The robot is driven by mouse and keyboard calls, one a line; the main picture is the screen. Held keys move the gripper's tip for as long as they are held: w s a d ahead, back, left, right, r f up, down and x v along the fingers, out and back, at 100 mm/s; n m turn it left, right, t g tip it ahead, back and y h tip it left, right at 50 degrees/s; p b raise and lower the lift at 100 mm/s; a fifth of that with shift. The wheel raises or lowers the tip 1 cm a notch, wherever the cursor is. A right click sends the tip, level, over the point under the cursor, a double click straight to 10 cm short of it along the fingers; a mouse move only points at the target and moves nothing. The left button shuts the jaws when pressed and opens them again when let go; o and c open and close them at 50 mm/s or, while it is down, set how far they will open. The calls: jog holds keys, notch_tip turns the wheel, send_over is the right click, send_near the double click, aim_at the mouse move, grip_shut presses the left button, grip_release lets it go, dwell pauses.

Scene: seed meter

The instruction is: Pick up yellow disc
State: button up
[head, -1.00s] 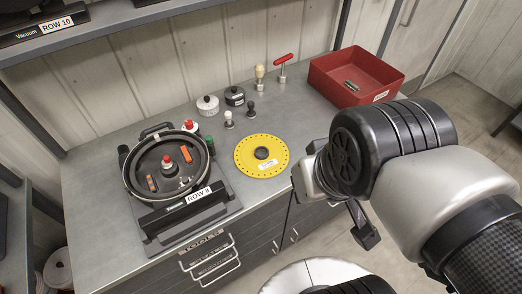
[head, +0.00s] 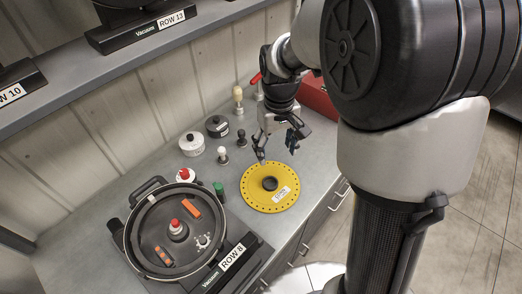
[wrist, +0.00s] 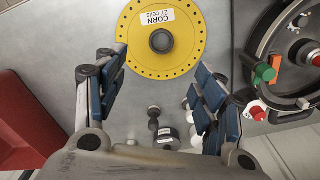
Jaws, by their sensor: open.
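The yellow disc (head: 256,198) lies flat on the grey bench, with a ring of small holes, a black hub and a white label. In the wrist view the disc (wrist: 183,62) is at the top centre, and its label reads "CORN". My gripper (head: 277,152) is open and empty above the bench, near the far edge of the disc. In the wrist view its blue-padded fingers (wrist: 160,66) are spread to either side of the disc's near part, and nothing is between them in contact.
The ROW 8 seed meter (head: 150,262) stands left of the disc. White and black round pots (head: 192,144), small knobs (head: 223,155) and a yellow-topped tool (head: 238,97) stand behind. A red bin (head: 318,98) is at the back right, partly hidden by my arm.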

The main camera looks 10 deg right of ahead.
jog(key=b, duration=0.4)
send_over(271, 187)
jog(key=f, duration=1.1)
jog(key=shift+s+d+f, duration=0.1)
jog(key=shift+s+d, duration=0.15)
jog(key=shift+d, duration=0.05)
jog(key=f, duration=0.2)
jog(key=f+b, duration=0.2)
jog(key=f, duration=0.1)
jog(key=shift+w+a+f, duration=0.25)
jog(key=shift+a+f, duration=0.05)
jog(key=shift+r, duration=0.1)
jog(key=shift+c, duration=0.4)
jog(key=c, duration=1)
jog(key=shift+c, duration=0.2)
